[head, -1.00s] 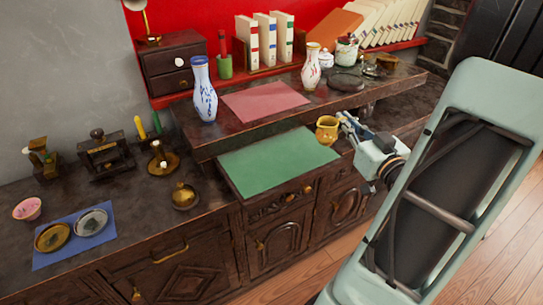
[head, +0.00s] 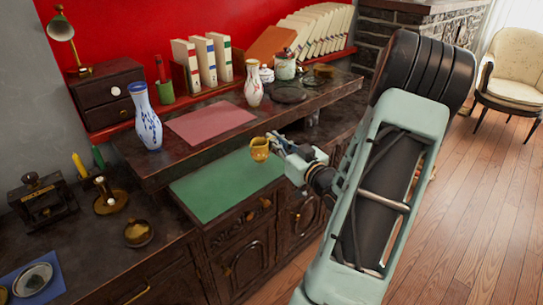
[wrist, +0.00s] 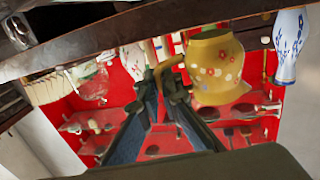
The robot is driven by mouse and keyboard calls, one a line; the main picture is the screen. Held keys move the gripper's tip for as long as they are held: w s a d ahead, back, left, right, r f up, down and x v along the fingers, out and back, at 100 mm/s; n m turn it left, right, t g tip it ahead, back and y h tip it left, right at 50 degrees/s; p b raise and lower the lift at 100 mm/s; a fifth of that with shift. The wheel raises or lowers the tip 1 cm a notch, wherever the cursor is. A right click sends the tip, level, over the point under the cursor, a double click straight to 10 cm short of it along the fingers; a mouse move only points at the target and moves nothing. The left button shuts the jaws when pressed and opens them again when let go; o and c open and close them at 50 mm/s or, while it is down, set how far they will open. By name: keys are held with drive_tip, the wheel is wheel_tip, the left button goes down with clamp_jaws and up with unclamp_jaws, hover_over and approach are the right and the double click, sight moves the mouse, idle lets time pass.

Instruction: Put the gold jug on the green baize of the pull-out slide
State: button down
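The gold jug (head: 260,149) is held above the right back part of the green baize (head: 215,190), near the front edge of the raised shelf. It looks roughly upright, with a gap beneath it. My gripper (head: 277,142) reaches in from the right and is shut on the jug's handle. In the wrist view the jug (wrist: 216,68) is yellow with painted flowers, and its handle runs to my fingertips (wrist: 165,78). The baize is bare and lies on the pull-out slide. The exact height of the jug is hard to tell.
A blue-and-white vase (head: 144,118) stands on the raised shelf (head: 160,168) behind the baize, beside a pink mat (head: 211,122). A flowered vase (head: 253,84) stands farther right. A brass pot (head: 138,233) sits left of the slide.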

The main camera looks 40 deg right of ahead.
drive_tip(key=shift+w+d+f, duration=0.2)
drive_tip(key=shift+w+f, duration=0.7)
drive_tip(key=shift+f, duration=0.3)
drive_tip(key=shift+w+f+b, duration=0.1)
drive_tip(key=shift+f+b, duration=0.6)
drive_tip(key=shift+f, duration=0.8)
drive_tip(key=shift+f, duration=0.25)
drive_tip(key=c, duration=2.2)
unclamp_jaws()
drive_tip(key=shift+r, duration=0.1)
drive_tip(key=shift+o, duration=0.2)
drive_tip(key=shift+r, duration=0.1)
drive_tip(key=shift+s+r, duration=0.1)
drive_tip(key=shift+s, duration=0.1)
drive_tip(key=s+a+p, duration=0.1)
drive_tip(key=s, duration=1)
drive_tip(key=shift+s+a, duration=0.15)
drive_tip(key=shift+s, duration=0.15)
